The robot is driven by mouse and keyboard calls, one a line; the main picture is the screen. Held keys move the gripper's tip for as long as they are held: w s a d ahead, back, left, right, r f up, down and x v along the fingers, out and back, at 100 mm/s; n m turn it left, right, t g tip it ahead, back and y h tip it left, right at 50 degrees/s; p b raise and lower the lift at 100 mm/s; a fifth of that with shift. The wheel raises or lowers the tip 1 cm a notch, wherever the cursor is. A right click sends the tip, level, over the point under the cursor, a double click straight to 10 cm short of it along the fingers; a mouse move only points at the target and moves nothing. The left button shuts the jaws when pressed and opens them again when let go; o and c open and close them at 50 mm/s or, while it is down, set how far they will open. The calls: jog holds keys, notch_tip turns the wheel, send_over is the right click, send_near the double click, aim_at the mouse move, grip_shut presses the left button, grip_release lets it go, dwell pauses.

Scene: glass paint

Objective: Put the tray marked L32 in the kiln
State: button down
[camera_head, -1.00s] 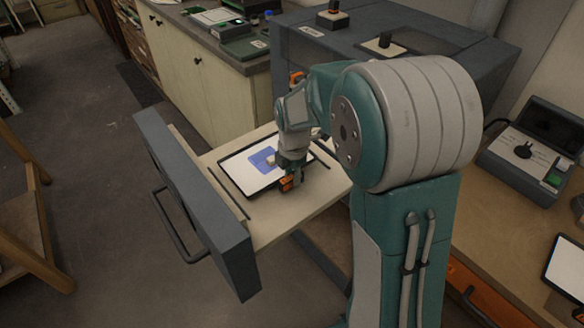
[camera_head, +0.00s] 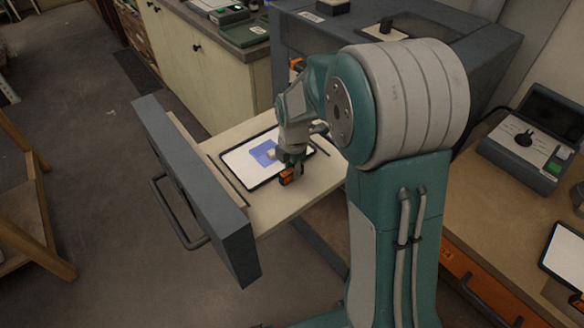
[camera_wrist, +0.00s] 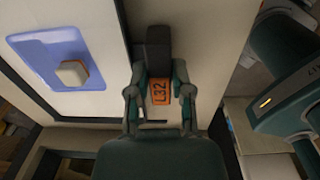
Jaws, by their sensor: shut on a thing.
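The tray marked L32 is a dark-rimmed tray with a white surface (camera_head: 240,160), lying on the pale shelf (camera_head: 215,145) behind a thick grey door (camera_head: 195,190). A blue glass piece (camera_head: 262,150) with a small pale block lies on it; both show in the wrist view, the blue piece (camera_wrist: 35,55) and the block (camera_wrist: 72,74). My gripper (camera_head: 290,163) is at the tray's near right edge, shut on the tray by its orange-tagged handle. The wrist view shows my fingers (camera_wrist: 159,98) either side of the orange L32 tag (camera_wrist: 160,91). The grip contact is partly hidden.
The dark grey kiln body (camera_head: 455,50) stands behind my arm. A pale cabinet (camera_head: 190,60) stands at the back left. A workbench at right holds a control box (camera_head: 525,150) and another white-faced tray (camera_head: 567,250). A wooden frame (camera_head: 30,235) stands at left; floor between is clear.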

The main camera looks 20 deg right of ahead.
dwell(0.3)
jog(key=shift+c, duration=2.2)
grip_release()
jog(key=shift+r, duration=3.5)
